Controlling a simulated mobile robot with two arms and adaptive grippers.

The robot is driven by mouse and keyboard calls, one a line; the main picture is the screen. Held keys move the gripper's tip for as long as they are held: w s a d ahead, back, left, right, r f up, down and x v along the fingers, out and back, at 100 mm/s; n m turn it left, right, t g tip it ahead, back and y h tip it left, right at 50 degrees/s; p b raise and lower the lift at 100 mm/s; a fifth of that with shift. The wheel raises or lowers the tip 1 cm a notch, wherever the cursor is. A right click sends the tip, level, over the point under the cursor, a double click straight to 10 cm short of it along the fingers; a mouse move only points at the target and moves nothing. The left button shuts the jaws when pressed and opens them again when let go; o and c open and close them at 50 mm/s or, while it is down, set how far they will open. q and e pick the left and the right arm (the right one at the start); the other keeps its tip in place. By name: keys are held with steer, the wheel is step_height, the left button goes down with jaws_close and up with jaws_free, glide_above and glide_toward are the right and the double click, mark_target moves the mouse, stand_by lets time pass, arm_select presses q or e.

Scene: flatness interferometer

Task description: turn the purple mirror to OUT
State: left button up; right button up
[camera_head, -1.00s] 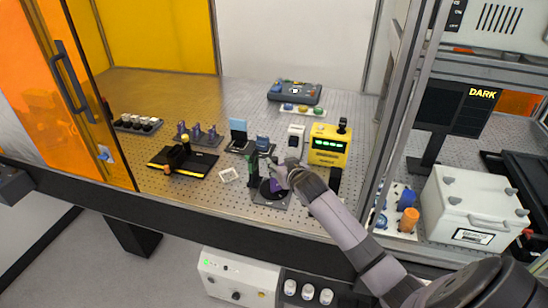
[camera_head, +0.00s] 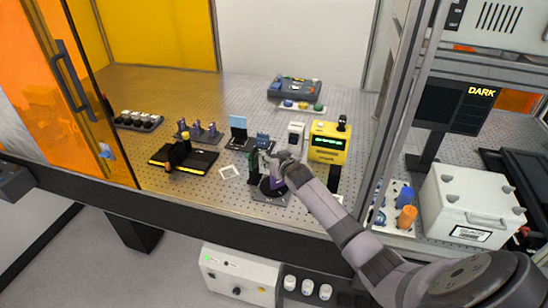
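The purple mirror (camera_head: 277,183) stands on a dark round mount on a grey plate near the front middle of the perforated bench. My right gripper (camera_head: 266,160) reaches in from the lower right, and its fingers are at the top of the mirror. The fingers and wrist partly hide the mirror. The fingers are too small to tell whether they are open or shut, or touch the mirror. I cannot read any OUT mark on the mount. My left gripper is not in view.
A dark green upright part (camera_head: 254,167) stands just left of the mirror. A yellow instrument (camera_head: 328,143) with a green display stands to the right. A black and yellow base (camera_head: 184,158) lies to the left. An orange panel (camera_head: 75,90) and a metal post (camera_head: 398,105) flank the opening.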

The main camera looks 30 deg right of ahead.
jaws_close()
steer(key=shift+f, duration=0.1)
stand_by(0.4)
steer(key=shift+a+f+m+h+b, duration=0.1)
steer(key=shift+m+h+b, duration=0.7)
steer(key=shift+b, duration=0.1)
steer(key=m+g+h+b, duration=0.5)
steer(key=m+h+b, duration=0.1)
steer(key=b, duration=0.8)
steer(key=shift+f+m, duration=0.15)
steer(key=shift+m, duration=0.15)
steer(key=shift+d+r+m+g+h+b, duration=0.25)
steer(key=shift+m+g+b, duration=0.25)
steer(key=shift+b, duration=0.35)
steer(key=shift+r+h, duration=0.1)
steer(key=shift+h, duration=0.15)
steer(key=shift+o, duration=0.6)
jaws_free()
steer(key=shift+s+a, duration=0.1)
steer(key=shift+a, duration=0.05)
